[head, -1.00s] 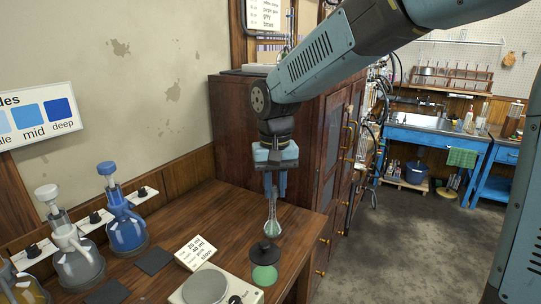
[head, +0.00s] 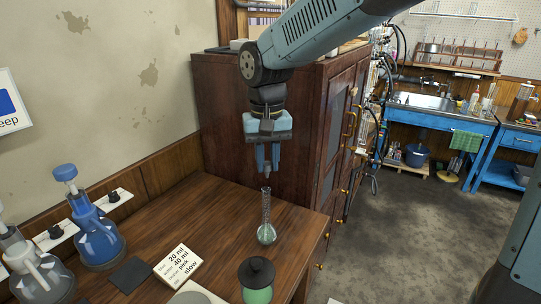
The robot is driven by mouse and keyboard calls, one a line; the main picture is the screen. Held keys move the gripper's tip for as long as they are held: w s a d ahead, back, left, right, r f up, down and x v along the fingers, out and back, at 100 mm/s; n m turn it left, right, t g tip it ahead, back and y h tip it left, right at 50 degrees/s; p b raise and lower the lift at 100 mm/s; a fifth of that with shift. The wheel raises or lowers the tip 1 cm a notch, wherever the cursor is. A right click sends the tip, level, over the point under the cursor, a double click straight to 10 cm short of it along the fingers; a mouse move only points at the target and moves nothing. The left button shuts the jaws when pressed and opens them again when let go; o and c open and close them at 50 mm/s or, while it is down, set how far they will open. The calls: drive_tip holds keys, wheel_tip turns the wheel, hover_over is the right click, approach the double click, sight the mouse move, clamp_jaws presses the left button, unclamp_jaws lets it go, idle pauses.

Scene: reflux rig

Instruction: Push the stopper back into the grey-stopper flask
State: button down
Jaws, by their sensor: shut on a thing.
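A slim clear glass flask (head: 266,232) with a long narrow neck and a little green liquid stands upright near the right part of the wooden bench. Its neck looks open at the top. My gripper (head: 267,168) is above the neck, pointing down, with a small gap between its fingertips and the rim. It is shut on a small grey piece, seemingly the grey stopper (head: 267,174), which is mostly hidden between the fingers. The stopper looks roughly in line with the neck, but I cannot tell the depth exactly.
A dark-capped jar (head: 257,281) of green liquid stands in front of the flask. A lettered card (head: 180,266) and a blue stoppered flask (head: 95,238) are to the left. A dark wooden cabinet (head: 235,135) rises behind. The bench's right edge is close to the flask.

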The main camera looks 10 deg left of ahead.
sight(266, 171)
drive_tip(key=shift+s+a+f, duration=0.1)
drive_tip(key=shift+a+f, duration=0.05)
drive_tip(key=shift+f, duration=1.15)
drive_tip(key=shift+f, duration=0.15)
drive_tip(key=shift+f, duration=0.35)
drive_tip(key=shift+f, duration=0.5)
idle(0.9)
drive_tip(key=c, duration=0.9)
unclamp_jaws()
